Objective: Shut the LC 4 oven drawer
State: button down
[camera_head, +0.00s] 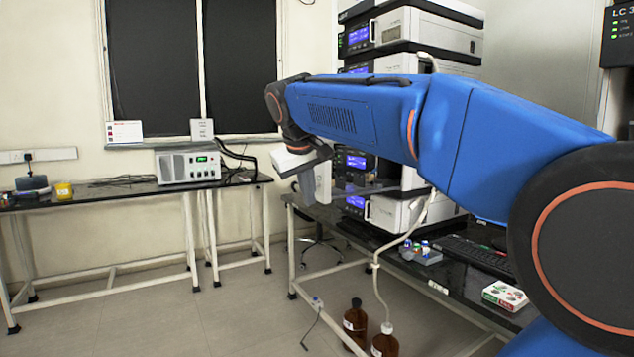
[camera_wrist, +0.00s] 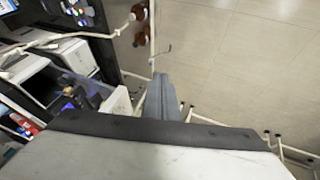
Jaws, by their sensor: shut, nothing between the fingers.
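The oven drawer stands pulled out of the instrument stack. In the wrist view its pale front (camera_wrist: 118,106) is at left of centre, with the open inside and dark fittings behind it. In the head view the drawer front (camera_head: 323,182) shows partly behind my wrist. My gripper (camera_wrist: 162,80) is shut and empty, its grey fingers just to the right of the drawer front, on its outer side. I cannot tell whether they touch it. The LC 4 label is not readable in either view.
The stack's upper units (camera_head: 428,30) rise behind my arm. Brown bottles (camera_head: 355,322) stand on the floor below the dark bench, with a pale tube running down to one. A grey instrument (camera_head: 188,165) is on the left table. The floor before the drawer is open.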

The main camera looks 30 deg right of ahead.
jog(key=w+d+r+h, duration=0.2)
jog(key=w+r, duration=0.5)
jog(key=w, duration=0.4)
jog(key=m, duration=0.1)
send_near(322, 191)
notch_tip(322, 191, down, 3)
jog(key=w+a, duration=0.1)
jog(key=a, duration=0.1)
jog(key=shift+w+d+f, duration=0.15)
jog(key=shift+d, duration=0.85)
jog(key=shift+w+d+f, duration=0.15)
jog(key=shift+d, duration=0.85)
jog(key=shift+d, duration=0.1)
jog(key=w+d, duration=0.1)
jog(key=d, duration=3.2)
jog(key=shift+r, duration=0.1)
